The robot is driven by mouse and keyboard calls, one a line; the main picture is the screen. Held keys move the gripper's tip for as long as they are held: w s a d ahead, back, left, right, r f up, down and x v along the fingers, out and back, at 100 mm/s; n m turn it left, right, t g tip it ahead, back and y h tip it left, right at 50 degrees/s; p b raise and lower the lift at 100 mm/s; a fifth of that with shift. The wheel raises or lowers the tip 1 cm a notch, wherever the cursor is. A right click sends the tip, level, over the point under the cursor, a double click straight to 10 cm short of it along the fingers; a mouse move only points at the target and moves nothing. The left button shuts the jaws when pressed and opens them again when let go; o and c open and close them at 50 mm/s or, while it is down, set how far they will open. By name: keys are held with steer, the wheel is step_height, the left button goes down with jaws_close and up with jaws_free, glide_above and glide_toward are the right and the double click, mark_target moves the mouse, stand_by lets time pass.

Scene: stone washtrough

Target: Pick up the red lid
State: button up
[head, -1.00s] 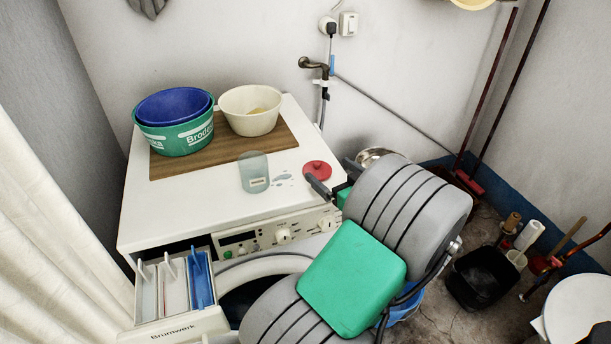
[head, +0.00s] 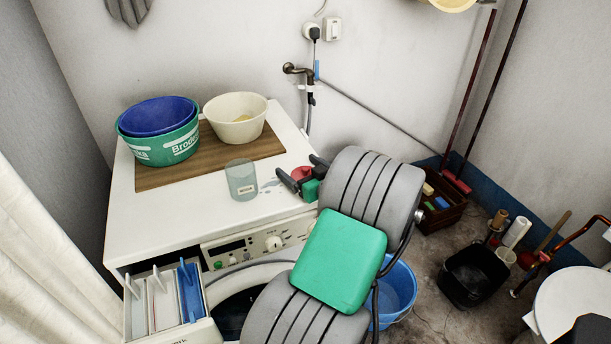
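The red lid (head: 301,173) lies at the right part of the white washing machine top, partly hidden by my gripper. My gripper (head: 303,171) reaches over the machine's right edge in the head view. Its two dark fingers are spread apart, one on the left of the lid and one on its upper right. The lid shows between them and seems to rest on the machine top. Whether either finger touches it cannot be told.
A translucent cup (head: 241,180) stands left of the lid. A cream bowl (head: 236,134) and stacked blue (head: 150,118) and green basins (head: 160,150) sit on a brown board (head: 190,172). The detergent drawer (head: 170,335) is open. A blue bucket (head: 398,290) stands on the floor.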

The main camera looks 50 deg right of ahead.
steer(key=c, duration=1.2)
